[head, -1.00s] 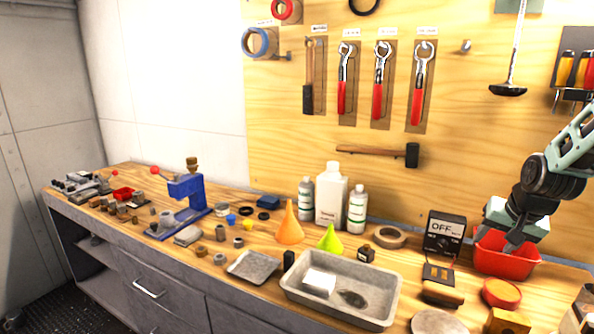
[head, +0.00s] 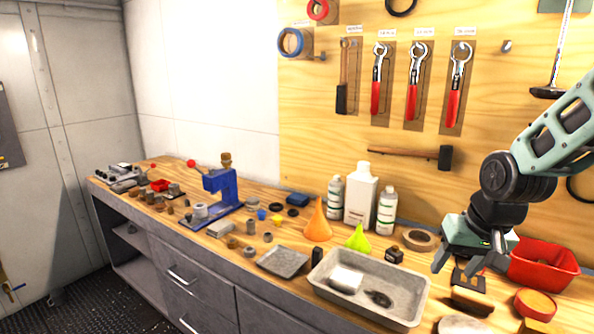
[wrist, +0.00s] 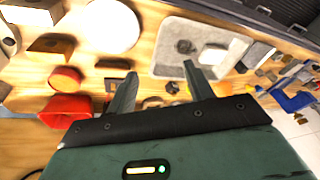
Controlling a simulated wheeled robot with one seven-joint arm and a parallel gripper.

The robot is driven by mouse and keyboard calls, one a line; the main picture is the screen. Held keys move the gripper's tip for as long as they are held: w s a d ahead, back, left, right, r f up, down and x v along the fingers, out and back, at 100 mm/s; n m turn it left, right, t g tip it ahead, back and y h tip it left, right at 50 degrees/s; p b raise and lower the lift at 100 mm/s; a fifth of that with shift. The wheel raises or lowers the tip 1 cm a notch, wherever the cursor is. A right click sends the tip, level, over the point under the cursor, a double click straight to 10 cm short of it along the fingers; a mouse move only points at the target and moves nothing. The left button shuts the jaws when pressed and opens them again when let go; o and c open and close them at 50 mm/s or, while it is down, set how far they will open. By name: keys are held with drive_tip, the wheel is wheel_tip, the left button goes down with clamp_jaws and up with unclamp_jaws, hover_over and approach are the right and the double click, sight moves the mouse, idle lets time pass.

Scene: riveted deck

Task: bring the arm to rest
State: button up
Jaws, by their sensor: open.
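My gripper (head: 455,262) is on the right in the head view, above the workbench (head: 290,242) and left of the red bin. Its two fingers are apart with nothing between them. In the wrist view my gripper (wrist: 160,88) also shows open and empty, its fingers pointing toward the bench top. My arm comes in from the right edge of the head view. The small meter box behind the gripper is mostly hidden by it.
A red bin (head: 543,265) stands just right of my gripper. A grey tray (head: 408,312) lies below left, with bottles (head: 360,196) and funnels (head: 317,222) behind it. A pegboard (head: 330,140) with wrenches and hammers rises behind. The air over the tray is clear.

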drive_tip(key=s+a+r+n+g, duration=0.1)
drive_tip(key=s+a+n+g, duration=0.2)
drive_tip(key=s+a+n, duration=0.6)
drive_tip(key=s+a, duration=0.9)
drive_tip(key=s, duration=0.3)
drive_tip(key=shift+s+a+r+n, duration=0.2)
drive_tip(key=shift+s+n, duration=0.2)
